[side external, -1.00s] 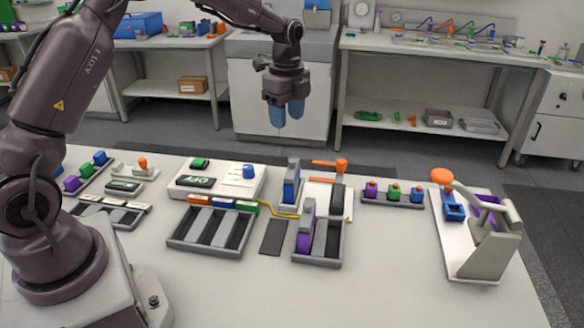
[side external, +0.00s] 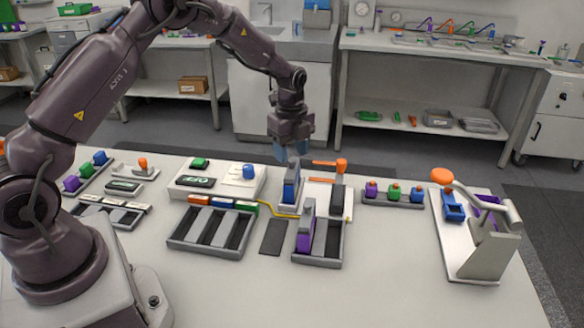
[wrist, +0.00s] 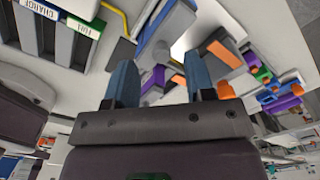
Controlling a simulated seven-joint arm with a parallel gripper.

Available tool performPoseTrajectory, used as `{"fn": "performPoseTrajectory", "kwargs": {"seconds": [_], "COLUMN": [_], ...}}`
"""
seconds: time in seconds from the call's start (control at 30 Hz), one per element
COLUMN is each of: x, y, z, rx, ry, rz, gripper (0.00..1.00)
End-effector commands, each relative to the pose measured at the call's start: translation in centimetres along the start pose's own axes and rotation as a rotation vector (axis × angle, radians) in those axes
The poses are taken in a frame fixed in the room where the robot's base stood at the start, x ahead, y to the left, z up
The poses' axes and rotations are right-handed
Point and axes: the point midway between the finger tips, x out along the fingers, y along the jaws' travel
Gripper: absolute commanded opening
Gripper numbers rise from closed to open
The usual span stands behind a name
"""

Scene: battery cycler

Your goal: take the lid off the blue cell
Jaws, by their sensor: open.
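The blue cell (side external: 291,190) stands upright in a pale holder near the middle of the bench. A grey lid (side external: 293,170) tops it. In the wrist view the blue cell (wrist: 172,14) is near the top edge, beyond the fingers. My gripper (side external: 292,154) is open and points down, just above the lid, with blue fingertips near the lid's height in the side view. In the wrist view my gripper (wrist: 160,64) has its two fingers apart with nothing clearly held. Whether a fingertip touches the lid cannot be told.
A purple cell (side external: 305,230) stands in a dark tray (side external: 320,263) just in front. An orange-handled tool (side external: 341,166) lies to the right. A slotted tray (side external: 185,246) is at left, a lever press (side external: 484,255) at right.

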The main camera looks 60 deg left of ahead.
Motion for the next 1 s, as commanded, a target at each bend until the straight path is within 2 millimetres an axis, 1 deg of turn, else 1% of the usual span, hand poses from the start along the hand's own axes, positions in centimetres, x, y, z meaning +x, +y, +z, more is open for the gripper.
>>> {"fn": "performPoseTrajectory", "kwargs": {"seconds": [0.03,0.1,0.2,0.47,0.5,0.57,0.6,0.67,0.7,1.0], "x": [0.9,1.9,2.6,2.9,2.8,2.8,2.8,2.8,2.8,2.7], "y": [-0.2,-0.2,-0.2,-0.2,-0.2,-0.2,-0.2,-0.2,-0.2,-0.2], "z": [-0.1,-0.1,-0.1,0.0,0.0,0.0,0.0,0.0,0.0,0.0], "rx": [0.000,-0.001,0.000,0.000,0.000,0.000,0.000,-0.001,-0.001,-0.001], "ry": [0.000,0.000,0.000,0.000,0.000,0.000,0.000,0.000,0.000,0.000], "rz": [0.004,0.002,0.001,-0.001,-0.001,-0.001,-0.001,-0.001,-0.001,-0.001], "gripper": [0.49,0.49,0.49,0.49,0.40,0.26,0.17,0.03,0.00,0.00]}}
